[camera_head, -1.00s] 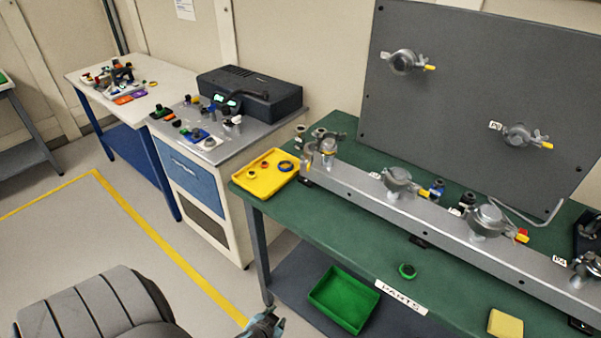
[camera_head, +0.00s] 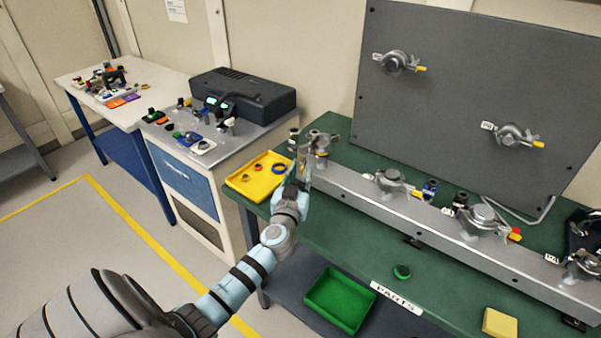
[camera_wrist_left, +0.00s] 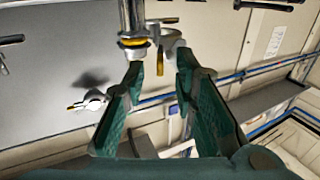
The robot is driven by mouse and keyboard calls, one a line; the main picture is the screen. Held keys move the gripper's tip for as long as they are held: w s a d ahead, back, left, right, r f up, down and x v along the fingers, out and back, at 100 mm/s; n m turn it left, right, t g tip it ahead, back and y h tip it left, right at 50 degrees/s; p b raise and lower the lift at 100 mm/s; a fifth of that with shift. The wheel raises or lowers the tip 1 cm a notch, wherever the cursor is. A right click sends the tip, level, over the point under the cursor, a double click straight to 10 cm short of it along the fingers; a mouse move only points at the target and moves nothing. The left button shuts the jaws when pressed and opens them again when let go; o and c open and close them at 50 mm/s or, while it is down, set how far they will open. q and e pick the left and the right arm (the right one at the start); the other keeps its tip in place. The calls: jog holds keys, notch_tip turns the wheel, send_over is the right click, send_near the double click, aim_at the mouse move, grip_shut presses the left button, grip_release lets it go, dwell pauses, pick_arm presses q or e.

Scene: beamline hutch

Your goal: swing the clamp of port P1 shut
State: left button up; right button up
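A row of ports with metal clamps stands on a grey rail (camera_head: 350,195) on the green bench. The leftmost port (camera_head: 318,146) is closest to my left gripper; I cannot read a P1 label on it. My left gripper (camera_head: 298,180) is just in front of and left of this port. In the left wrist view, the open fingers (camera_wrist_left: 162,78) have a gap between them. A metal pipe with a clamp and an orange-yellow band (camera_wrist_left: 134,42) is just beyond the fingertips, with a yellow-tipped piece hanging toward the gap. Contact cannot be told. My right gripper is out of view.
A yellow tray (camera_head: 246,187) with rings lies left of the gripper. A dark upright panel (camera_head: 460,90) with two more clamped ports stands behind the rail. A green bin (camera_head: 340,300) sits below the bench edge.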

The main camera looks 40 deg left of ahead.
pick_arm(q)
jog(key=shift+w+a, duration=0.1)
jog(key=shift+w, duration=0.1)
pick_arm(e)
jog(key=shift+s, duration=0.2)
pick_arm(q)
jog(key=shift+c, duration=0.3)
grip_shut()
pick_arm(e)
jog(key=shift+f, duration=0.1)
